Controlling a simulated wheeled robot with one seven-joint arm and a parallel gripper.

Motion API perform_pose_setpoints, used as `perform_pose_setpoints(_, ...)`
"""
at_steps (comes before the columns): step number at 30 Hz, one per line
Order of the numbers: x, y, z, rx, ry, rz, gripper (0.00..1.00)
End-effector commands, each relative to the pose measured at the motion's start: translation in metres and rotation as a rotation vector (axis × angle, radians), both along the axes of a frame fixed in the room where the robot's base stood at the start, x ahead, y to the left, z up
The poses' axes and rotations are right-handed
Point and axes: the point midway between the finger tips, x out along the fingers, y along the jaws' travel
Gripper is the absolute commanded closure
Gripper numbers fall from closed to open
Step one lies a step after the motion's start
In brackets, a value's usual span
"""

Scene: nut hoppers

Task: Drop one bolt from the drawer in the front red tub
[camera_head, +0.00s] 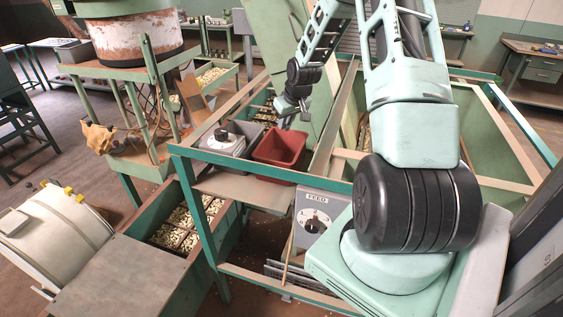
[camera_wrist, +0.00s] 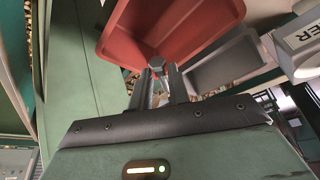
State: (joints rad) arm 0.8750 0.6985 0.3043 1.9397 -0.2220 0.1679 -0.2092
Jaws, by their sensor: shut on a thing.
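My gripper (camera_head: 293,118) hangs just above the far side of the red tub (camera_head: 279,150) in the head view. In the wrist view my gripper (camera_wrist: 155,78) has its two dark fingers close together, shut on a small grey bolt (camera_wrist: 156,62) at their tips. The bolt is too small to make out in the head view. The red tub (camera_wrist: 185,22) fills the upper middle of the wrist view, beyond the fingertips. Its inside looks empty where I can see it. I cannot tell which compartment is the drawer.
A grey tub (camera_head: 246,133) stands beside the red one, behind a white dial box (camera_head: 222,140). A teal frame rail (camera_head: 250,171) runs in front. A box marked FEED (camera_head: 313,217) sits below right. Open compartments of small pale parts (camera_head: 185,222) lie lower left.

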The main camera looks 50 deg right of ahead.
Motion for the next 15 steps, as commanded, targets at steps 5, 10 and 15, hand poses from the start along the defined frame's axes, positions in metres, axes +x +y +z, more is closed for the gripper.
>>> perform_pose_setpoints(5,0.000,0.000,-0.020,0.000,0.000,0.000,1.00)
perform_pose_setpoints(10,0.000,0.000,-0.041,0.000,0.000,0.000,1.00)
perform_pose_setpoints(15,0.000,0.000,-0.054,0.000,0.000,0.000,1.00)
